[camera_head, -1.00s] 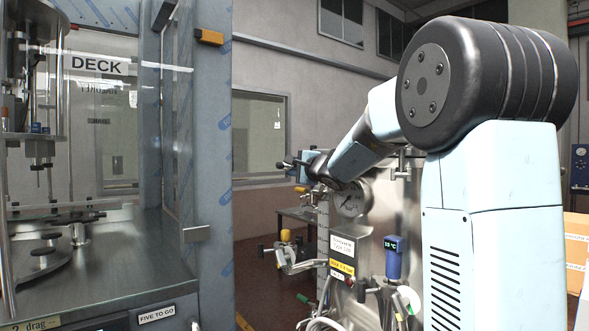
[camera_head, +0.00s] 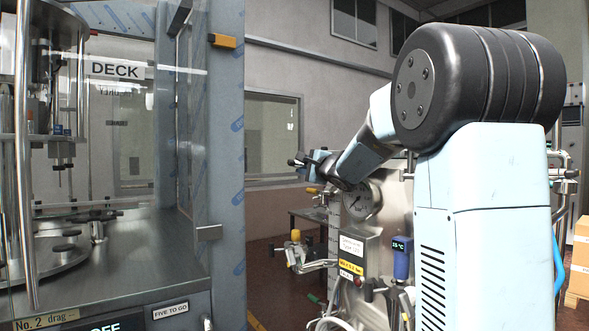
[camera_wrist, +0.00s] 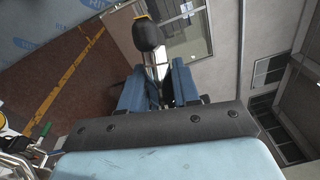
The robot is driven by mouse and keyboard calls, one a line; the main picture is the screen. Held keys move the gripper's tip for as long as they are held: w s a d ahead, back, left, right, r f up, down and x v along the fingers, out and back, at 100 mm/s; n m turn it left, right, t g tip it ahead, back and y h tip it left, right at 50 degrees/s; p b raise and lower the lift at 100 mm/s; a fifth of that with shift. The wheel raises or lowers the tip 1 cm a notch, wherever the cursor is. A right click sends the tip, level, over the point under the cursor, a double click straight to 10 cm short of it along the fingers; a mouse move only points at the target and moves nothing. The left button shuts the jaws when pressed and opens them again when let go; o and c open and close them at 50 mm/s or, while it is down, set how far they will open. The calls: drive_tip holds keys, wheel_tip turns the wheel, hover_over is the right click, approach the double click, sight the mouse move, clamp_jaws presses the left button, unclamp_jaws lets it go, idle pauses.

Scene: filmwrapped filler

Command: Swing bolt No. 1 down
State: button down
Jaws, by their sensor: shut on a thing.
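My gripper (camera_wrist: 157,88) is shut on a metal stem topped by a black knob (camera_wrist: 149,35). I take this to be swing bolt No. 1, though no number shows on it. The stem stands between the two blue fingers, and the knob sticks out beyond their tips. In the head view my gripper (camera_head: 318,168) is small and dark, at the upper left of the steel vessel (camera_head: 390,215), just above its round gauge (camera_head: 360,200). The lower end of the bolt is hidden.
A steel cabinet (camera_head: 226,150) with a film-wrapped post and DECK sign (camera_head: 117,70) fills the left. A blue temperature display (camera_head: 401,257) and yellow-capped fitting (camera_head: 296,236) are on the vessel's front side. Cardboard boxes (camera_head: 581,258) stand far right.

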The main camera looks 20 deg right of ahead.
drive_tip(key=shift+d+f, duration=0.15)
drive_tip(key=shift+f, duration=0.05)
drive_tip(key=c, duration=1.1)
unclamp_jaws()
drive_tip(key=shift+w, duration=0.15)
drive_tip(key=shift+o, duration=1)
drive_tip(key=shift+r, duration=0.1)
drive_tip(key=v, duration=1.3)
drive_tip(key=shift+s, duration=0.45)
